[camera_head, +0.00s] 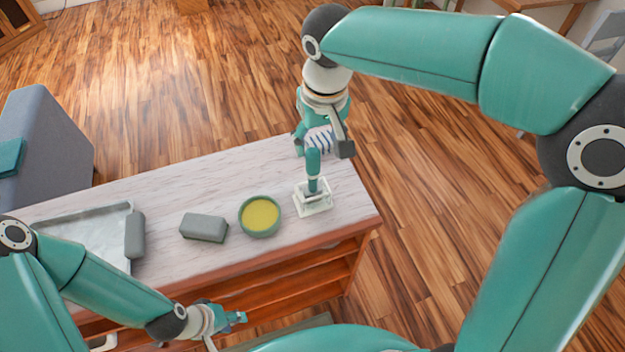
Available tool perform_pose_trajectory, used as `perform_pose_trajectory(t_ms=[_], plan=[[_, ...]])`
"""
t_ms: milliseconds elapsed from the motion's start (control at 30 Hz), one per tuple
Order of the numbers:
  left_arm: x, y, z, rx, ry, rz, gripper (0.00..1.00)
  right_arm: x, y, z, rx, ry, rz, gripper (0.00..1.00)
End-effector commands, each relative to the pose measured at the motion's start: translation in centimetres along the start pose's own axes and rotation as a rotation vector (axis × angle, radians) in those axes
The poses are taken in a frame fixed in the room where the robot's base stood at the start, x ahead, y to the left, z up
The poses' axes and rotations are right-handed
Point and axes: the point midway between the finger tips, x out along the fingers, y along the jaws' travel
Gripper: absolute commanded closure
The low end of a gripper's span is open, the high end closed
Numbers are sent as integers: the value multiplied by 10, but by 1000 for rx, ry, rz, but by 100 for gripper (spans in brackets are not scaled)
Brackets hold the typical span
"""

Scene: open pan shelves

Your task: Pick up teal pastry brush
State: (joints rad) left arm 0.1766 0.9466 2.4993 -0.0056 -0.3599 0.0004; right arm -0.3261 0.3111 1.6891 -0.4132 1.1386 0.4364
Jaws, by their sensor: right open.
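My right gripper (323,146) is open and points down just behind and above the brush handle's top. The fingers sit to either side of the handle in the picture; I see no clear contact. My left gripper (235,319) is low in front of the counter, away from the brush; its jaw opening is too small to judge.
A green bowl of yellow liquid (260,215) stands left of the brush. Further left are a grey block (204,227) and a metal tray (85,222) with a grey rounded piece (135,235) at its right edge. Open wooden shelves (290,291) lie below the pale countertop (190,184).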

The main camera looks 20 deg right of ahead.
Motion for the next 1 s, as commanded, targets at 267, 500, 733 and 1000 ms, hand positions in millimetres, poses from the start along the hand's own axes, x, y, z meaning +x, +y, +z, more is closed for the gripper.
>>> perform_pose_trajectory(t_ms=[267, 500, 733, 1000], plan=[[2, -1, 0, 0, 0, 0, 60, 43, 2, 0, 3, -2, 1, 40], [-1, 0, 0, 0, 1, 0, 60, 58, 0, -2, 5, -5, 1, 40], [-4, 1, 0, 0, 1, 0, 60, 90, -2, -7, 5, -4, 1, 40], [-4, 2, 0, 0, 1, 0, 60, 99, -2, -7, 5, -1, 0, 40]])
